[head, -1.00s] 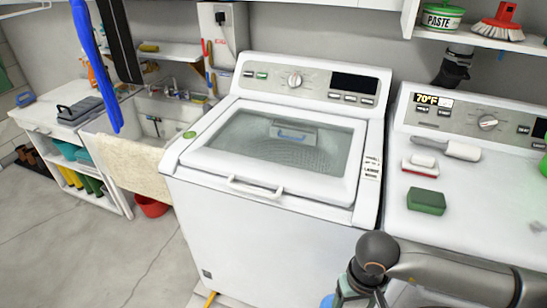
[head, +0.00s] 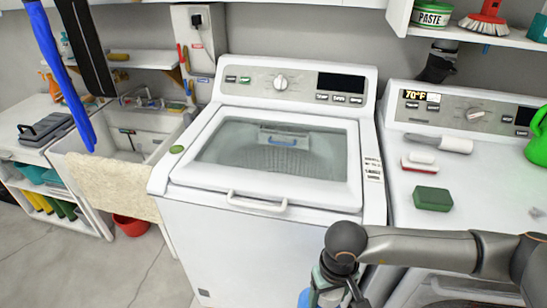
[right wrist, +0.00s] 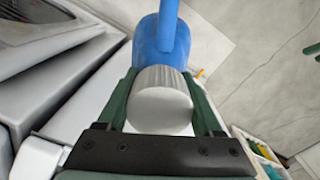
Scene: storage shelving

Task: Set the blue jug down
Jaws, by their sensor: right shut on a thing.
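The blue jug (right wrist: 158,42) has a ribbed grey-white cap (right wrist: 162,100) and hangs off the floor. In the right wrist view, my right gripper (right wrist: 160,76) is shut on the cap, with one green finger on each side. In the head view, my right gripper (head: 335,280) is at the bottom edge, in front of the washer. A small part of the blue jug (head: 304,298) shows beside it; the rest is cut off by the frame. My left gripper is not in view.
A white top-loading washer (head: 240,245) with its lid closed stands in the middle. A second machine (head: 480,195) to the right bears a green sponge (head: 432,198), brushes and a green container (head: 538,145). A sink (head: 75,143) is at left. Grey floor (head: 50,260) is clear at lower left.

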